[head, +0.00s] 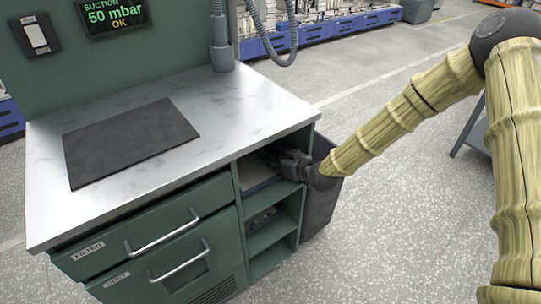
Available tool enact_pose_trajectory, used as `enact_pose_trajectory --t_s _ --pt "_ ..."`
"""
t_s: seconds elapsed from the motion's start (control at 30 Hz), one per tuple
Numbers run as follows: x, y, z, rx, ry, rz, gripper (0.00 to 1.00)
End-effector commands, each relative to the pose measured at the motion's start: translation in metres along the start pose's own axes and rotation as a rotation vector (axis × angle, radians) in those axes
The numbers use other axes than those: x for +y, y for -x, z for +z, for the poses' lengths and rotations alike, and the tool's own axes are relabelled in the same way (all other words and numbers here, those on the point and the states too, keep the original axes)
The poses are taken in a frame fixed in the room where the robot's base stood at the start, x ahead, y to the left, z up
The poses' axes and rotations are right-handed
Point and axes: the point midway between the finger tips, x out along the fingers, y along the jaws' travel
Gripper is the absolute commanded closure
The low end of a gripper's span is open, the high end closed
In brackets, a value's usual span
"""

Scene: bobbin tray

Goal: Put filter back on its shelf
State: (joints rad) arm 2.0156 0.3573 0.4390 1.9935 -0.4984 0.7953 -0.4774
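An open shelf unit (271,234) is built into the right side of a green workbench, beside two drawers. My gripper (284,160) reaches in from the right at the upper shelf compartment, just under the bench top. Its fingertips are in shadow and small, so I cannot tell whether they are open or shut, or whether they hold anything. A light grey surface (258,187) shows inside that compartment. I cannot make out a filter for certain. Dark items (262,216) lie in the compartment below, too shaded to identify.
The pale bench top (225,105) carries a flat dark mat (128,140). The upper drawer (150,228), labelled FILTER, and the lower drawer (178,266) look closed. A dark bin (322,195) stands close against the bench's right side, below my arm. Open floor lies to the right.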

Motion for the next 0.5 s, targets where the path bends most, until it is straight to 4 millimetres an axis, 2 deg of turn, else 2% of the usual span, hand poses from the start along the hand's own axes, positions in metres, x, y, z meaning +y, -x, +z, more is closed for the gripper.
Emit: enact_pose_trajectory --t_s 0.2,0.33,0.5 --pt "0.0 0.037 -0.001 0.0 -0.001 0.0 0.63" --pt "0.0 0.051 -0.001 0.0 0.0 0.0 0.63" --pt "0.0 0.059 0.0 0.0 0.0 0.0 0.63"
